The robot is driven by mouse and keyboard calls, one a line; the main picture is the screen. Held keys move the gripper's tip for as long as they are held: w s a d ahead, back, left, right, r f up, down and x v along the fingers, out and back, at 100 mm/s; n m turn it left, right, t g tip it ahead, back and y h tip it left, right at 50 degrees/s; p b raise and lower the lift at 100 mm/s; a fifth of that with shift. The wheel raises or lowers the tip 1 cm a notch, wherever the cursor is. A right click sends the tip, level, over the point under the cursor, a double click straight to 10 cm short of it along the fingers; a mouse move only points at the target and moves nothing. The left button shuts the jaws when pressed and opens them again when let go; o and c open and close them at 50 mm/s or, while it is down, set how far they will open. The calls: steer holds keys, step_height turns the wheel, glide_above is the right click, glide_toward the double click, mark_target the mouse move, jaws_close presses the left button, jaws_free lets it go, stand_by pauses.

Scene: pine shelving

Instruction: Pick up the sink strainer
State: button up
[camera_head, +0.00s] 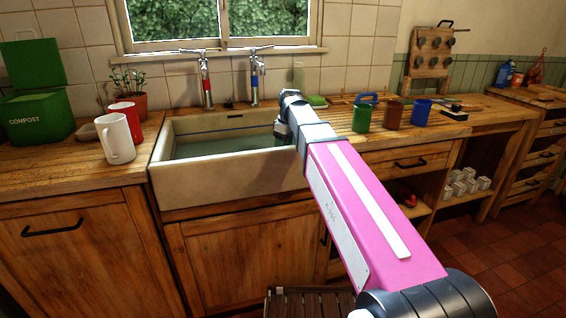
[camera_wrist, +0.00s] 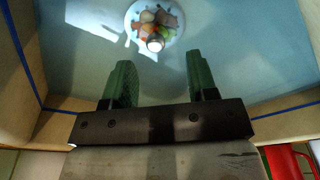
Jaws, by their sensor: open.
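The sink strainer (camera_wrist: 136,22) is a round, pale disc at the top of the wrist view, on the bluish sink bottom. Colourful scraps lie on it, with a bright metallic knob (camera_wrist: 155,42) near its lower edge. My gripper (camera_wrist: 160,64) has two green fingers spread apart, with nothing between them. The strainer is beyond the fingertips and apart from them. In the head view my gripper (camera_head: 284,132) reaches into the right side of the white sink (camera_head: 235,186), partly hidden by my arm. The strainer is not visible there.
Two taps (camera_head: 206,80) stand behind the sink. A white mug (camera_head: 118,140), a red mug (camera_head: 128,118) and a green compost bin (camera_head: 38,115) are on the left counter. Green (camera_head: 362,117), brown (camera_head: 393,114) and blue (camera_head: 421,112) mugs stand right. The sink walls surround my gripper.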

steer(key=shift+w+a+f, duration=0.1)
steer(key=shift+w+f, duration=0.05)
steer(key=shift+f, duration=1.2)
steer(key=shift+w+a+f, duration=0.1)
steer(key=shift+w+f, duration=0.05)
steer(key=shift+f, duration=1.2)
steer(key=shift+c, duration=0.3)
jaws_close()
